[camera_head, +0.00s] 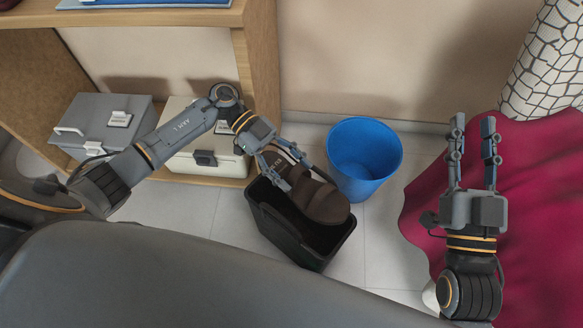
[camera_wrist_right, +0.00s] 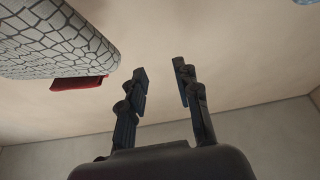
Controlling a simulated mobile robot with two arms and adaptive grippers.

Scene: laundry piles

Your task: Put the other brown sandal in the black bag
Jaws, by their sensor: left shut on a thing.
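A brown sandal (camera_head: 318,200) shows in the head view, over the mouth of a black open-topped container (camera_head: 272,222), which looks like the black bag. My left gripper (camera_head: 288,172) is shut on the sandal at its far left end and holds it over the opening. The sandal's near right end covers much of the opening; I cannot tell how deep it sits or whether another sandal lies inside. My right gripper (camera_head: 473,130) is open and empty above the dark red cloth; its two fingers stand apart in the right wrist view (camera_wrist_right: 160,85).
A blue bin (camera_head: 364,155) stands just right of the black container. A grey box (camera_head: 100,125) and a cream box (camera_head: 205,158) sit in the wooden shelf (camera_head: 262,75). A dark red cloth (camera_head: 540,190) covers the right side, with a patterned white object (camera_head: 548,65) behind.

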